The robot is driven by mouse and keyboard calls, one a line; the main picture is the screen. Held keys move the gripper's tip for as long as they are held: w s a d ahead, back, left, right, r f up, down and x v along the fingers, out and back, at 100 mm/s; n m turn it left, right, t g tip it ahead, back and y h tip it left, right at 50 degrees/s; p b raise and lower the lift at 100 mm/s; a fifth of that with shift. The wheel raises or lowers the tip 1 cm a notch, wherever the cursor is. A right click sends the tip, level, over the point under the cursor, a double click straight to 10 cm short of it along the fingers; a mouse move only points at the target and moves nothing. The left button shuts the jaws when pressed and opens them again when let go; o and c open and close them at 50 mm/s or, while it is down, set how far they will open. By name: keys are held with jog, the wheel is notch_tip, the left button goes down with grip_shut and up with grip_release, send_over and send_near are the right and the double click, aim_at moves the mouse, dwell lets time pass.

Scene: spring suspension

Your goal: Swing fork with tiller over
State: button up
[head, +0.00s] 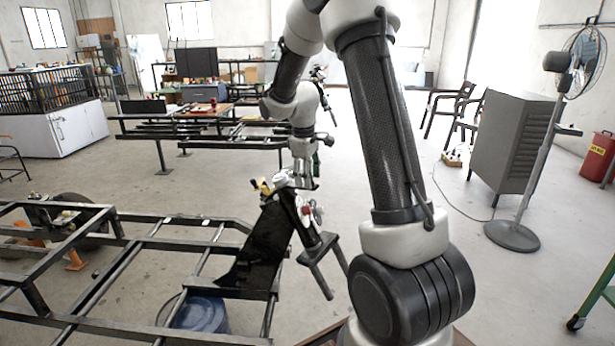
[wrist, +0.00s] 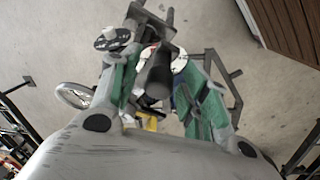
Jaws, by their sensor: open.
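The dark fork (head: 318,252) stands tilted at the end of the black frame, with its forked legs pointing down and to the right in the head view. A dark bar (wrist: 158,75), which looks like part of the fork or its tiller, shows in the wrist view. My gripper (head: 292,182) is above the upper end of the fork. In the wrist view my gripper (wrist: 165,80) is open, its green-padded fingers on either side of the bar. I cannot tell whether they touch it. The gripper hides the top of the fork in the head view.
A black tubular frame (head: 150,243) fills the lower left, with a blue drum (head: 200,315) under it. A workbench (head: 205,122) stands behind. A fan (head: 512,236) and grey cabinet (head: 512,140) stand at the right. The floor right of the fork is mostly clear.

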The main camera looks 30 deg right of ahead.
jog(key=shift+f, duration=0.2)
grip_shut()
jog(key=shift+d, duration=0.1)
